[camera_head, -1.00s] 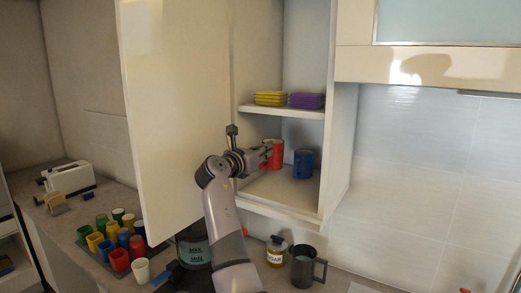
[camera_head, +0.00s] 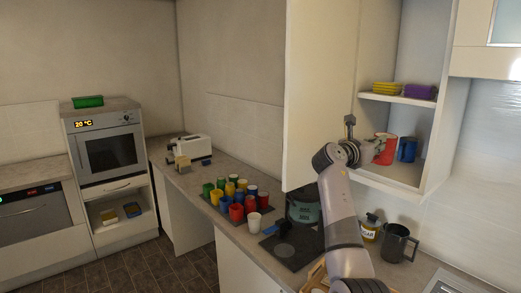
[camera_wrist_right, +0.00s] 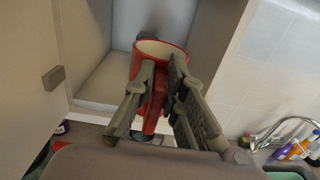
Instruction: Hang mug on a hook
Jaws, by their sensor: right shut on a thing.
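My right gripper (camera_head: 376,146) reaches into the open wall cabinet and is shut on a red mug (camera_head: 387,153). In the right wrist view the fingers (camera_wrist_right: 163,78) lie on both sides of the red mug (camera_wrist_right: 158,47), whose pale inside faces up. Whether its base touches the cabinet's lower shelf (camera_head: 395,172) I cannot tell. A blue mug (camera_head: 407,149) stands just right of it in the cabinet. No hook is clearly visible. My left gripper is out of view.
The open cabinet door (camera_head: 318,95) stands left of my arm. Yellow (camera_head: 387,88) and purple (camera_head: 420,91) stacks lie on the shelf above. Below are several colored cups (camera_head: 236,198), a pot (camera_head: 304,205), a sugar jar (camera_head: 371,228) and a dark jug (camera_head: 396,243).

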